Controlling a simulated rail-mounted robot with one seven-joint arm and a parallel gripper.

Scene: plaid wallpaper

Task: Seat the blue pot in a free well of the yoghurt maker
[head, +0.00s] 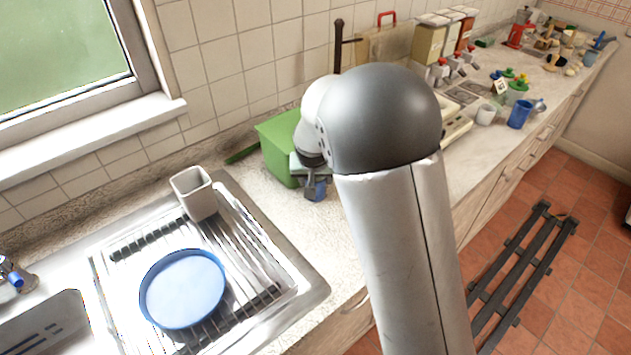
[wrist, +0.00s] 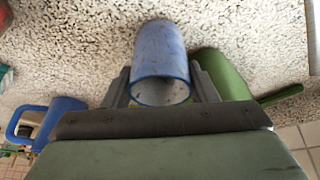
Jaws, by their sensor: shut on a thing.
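My gripper (head: 312,180) is low over the counter, beside the green box. It is shut on the blue pot (head: 318,191).
A green box (head: 275,145) stands against my gripper's left. The steel drainer (head: 262,235) holds a blue-rimmed plate (head: 183,289) and a beige cup (head: 195,194).

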